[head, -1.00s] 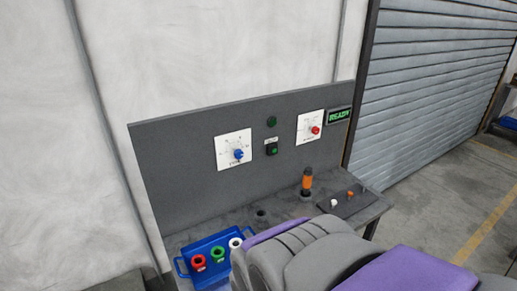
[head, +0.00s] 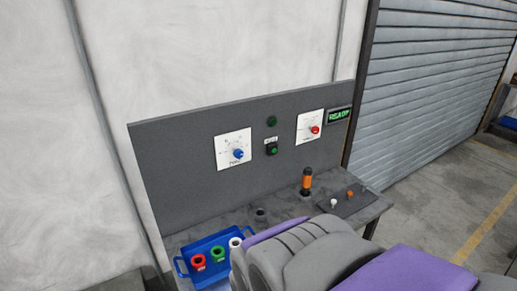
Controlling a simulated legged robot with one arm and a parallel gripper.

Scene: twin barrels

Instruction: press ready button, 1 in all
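A green button (head: 272,148) sits in a small dark housing under a small pale label in the middle of the upright grey panel (head: 185,150). A round dark green lamp or button (head: 271,121) is above it. A small display (head: 339,116) at the panel's right end shows green letters that look like READY. My arm, grey and purple, fills the lower right. The fingertips of my gripper are not visible, so its distance from the button cannot be told.
A blue knob (head: 238,154) and a red knob (head: 315,129) are on white dial plates. An orange and black cylinder (head: 306,181) stands on the bench. A blue tray (head: 205,246) holds red, green and white cups. A dark plate (head: 345,204) bears a white and an orange peg.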

